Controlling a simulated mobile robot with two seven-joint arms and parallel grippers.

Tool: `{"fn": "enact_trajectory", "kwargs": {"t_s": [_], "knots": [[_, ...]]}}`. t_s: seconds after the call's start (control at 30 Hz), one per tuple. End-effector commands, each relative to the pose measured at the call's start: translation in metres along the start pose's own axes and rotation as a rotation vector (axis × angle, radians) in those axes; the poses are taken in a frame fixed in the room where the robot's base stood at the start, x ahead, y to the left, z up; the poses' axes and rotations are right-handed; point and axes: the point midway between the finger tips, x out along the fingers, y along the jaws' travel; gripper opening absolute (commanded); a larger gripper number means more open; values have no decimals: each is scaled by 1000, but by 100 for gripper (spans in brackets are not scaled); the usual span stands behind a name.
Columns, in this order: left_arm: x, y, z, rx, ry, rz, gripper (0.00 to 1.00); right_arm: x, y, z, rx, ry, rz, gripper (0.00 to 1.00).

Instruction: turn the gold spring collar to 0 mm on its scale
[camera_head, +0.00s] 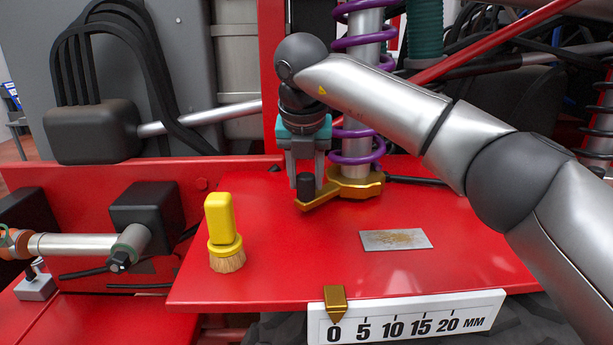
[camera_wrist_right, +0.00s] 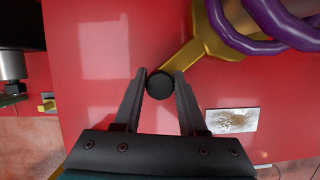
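The gold spring collar (camera_head: 355,184) sits around the base of the shock with the purple spring (camera_head: 356,157). Its gold lever points to the front left and carries an upright black knob (camera_head: 305,186). My right gripper (camera_head: 306,180) points down at the knob, one finger on each side. In the right wrist view the knob (camera_wrist_right: 160,84) fills the gap between the fingertips, so the gripper looks shut on it. The gold pointer (camera_head: 335,301) on the white scale (camera_head: 410,318) stands at the 0 mark. My left gripper is not in view.
A yellow-handled brush (camera_head: 222,230) stands on the red plate (camera_head: 290,262), left of the lever. A flat grey patch with brown grains (camera_head: 396,240) lies right of it. My right arm crosses the right side. The plate between brush and patch is clear.

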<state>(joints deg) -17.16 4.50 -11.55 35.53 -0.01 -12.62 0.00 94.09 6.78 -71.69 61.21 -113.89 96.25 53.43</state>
Motion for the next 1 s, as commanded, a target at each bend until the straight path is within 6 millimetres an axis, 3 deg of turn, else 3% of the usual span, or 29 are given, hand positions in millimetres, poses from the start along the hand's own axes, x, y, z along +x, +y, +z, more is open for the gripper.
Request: {"fn": "enact_trajectory", "kwargs": {"t_s": [0.03, 0.27, 0.63, 0.77, 1.0], "knots": [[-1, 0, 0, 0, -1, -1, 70, -11, 2, 8, 3, -31, 11, 45], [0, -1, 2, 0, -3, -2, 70, -8, 1, 6, 2, -22, 7, 71], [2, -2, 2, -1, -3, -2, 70, -14, 0, 5, 2, -21, 5, 71], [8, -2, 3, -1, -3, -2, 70, -34, 1, 5, 2, -24, 7, 71], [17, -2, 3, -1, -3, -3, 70, -92, 0, 4, 2, -25, 7, 71]]}}
